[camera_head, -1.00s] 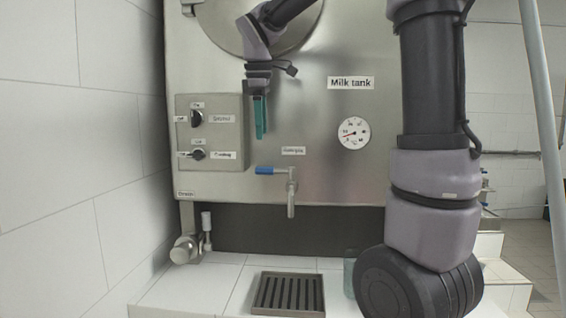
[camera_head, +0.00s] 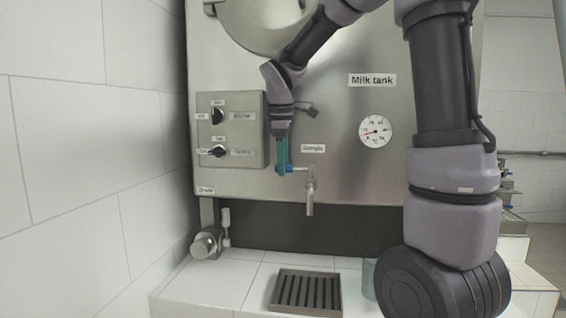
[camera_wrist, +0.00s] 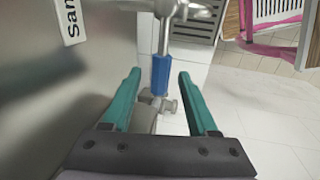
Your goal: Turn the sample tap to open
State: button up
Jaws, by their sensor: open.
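The sample tap (camera_head: 310,190) is a metal spout on the front of the milk tank, under a small label. Its blue lever handle (camera_wrist: 160,74) lies between my two teal fingers in the wrist view, with a gap on each side. My gripper (camera_wrist: 165,88) is open and points down. In the head view my gripper (camera_head: 282,168) hangs at the left end of the lever and hides most of the blue part. A little blue (camera_head: 291,169) shows at its right. I cannot tell whether the fingers touch the lever.
A switch box (camera_head: 232,130) with two knobs is left of my gripper. A gauge (camera_head: 375,131) is on the tank at right. A drain valve (camera_head: 207,243) is at lower left. A dark drain grate (camera_head: 308,291) and a glass cup (camera_head: 369,278) are below.

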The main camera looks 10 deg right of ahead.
grip_shut()
jog(key=shift+r, duration=0.1)
dwell(1.2)
